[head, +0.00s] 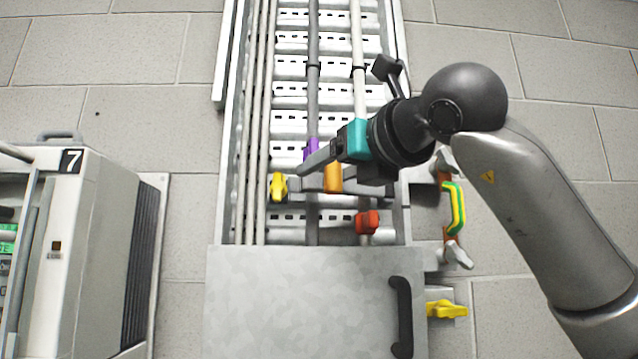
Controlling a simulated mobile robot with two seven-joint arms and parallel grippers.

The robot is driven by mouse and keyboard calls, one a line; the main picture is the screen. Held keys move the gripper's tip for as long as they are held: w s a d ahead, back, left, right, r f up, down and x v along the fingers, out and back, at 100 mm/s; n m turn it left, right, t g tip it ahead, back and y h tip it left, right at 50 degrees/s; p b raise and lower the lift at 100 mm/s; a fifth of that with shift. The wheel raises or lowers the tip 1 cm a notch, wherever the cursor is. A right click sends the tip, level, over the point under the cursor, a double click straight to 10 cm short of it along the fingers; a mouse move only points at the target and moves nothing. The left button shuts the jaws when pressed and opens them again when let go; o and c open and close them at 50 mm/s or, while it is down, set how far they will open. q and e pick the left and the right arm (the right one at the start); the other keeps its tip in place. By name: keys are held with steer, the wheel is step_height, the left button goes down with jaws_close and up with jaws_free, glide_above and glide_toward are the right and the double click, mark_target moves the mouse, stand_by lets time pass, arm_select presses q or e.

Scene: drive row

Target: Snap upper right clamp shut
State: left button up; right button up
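A teal clamp piece (356,139) shows at the upper right of the clamp group, on the right-hand pale cable (359,95). A purple clamp (311,150) is left of it on the grey cable (313,100). An orange clamp piece (333,178), a yellow clamp (279,187) and a red clamp (368,222) are lower down. My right gripper (318,160) reaches in from the right, over the tray beside the teal piece. Its wrist hides the teal piece's right side; contact and finger opening are unclear. My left gripper is out of view.
The metal cable tray (230,150) runs up the picture, with a plate (300,300) and black handle (401,316) below. A green-yellow strap (455,208) and yellow lever (446,309) stand right. A cabinet marked 7 (85,250) is left; tiled floor is clear.

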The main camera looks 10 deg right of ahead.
steer(key=b+v, duration=0.3)
steer(key=v, duration=0.9)
steer(key=shift+a, duration=0.1)
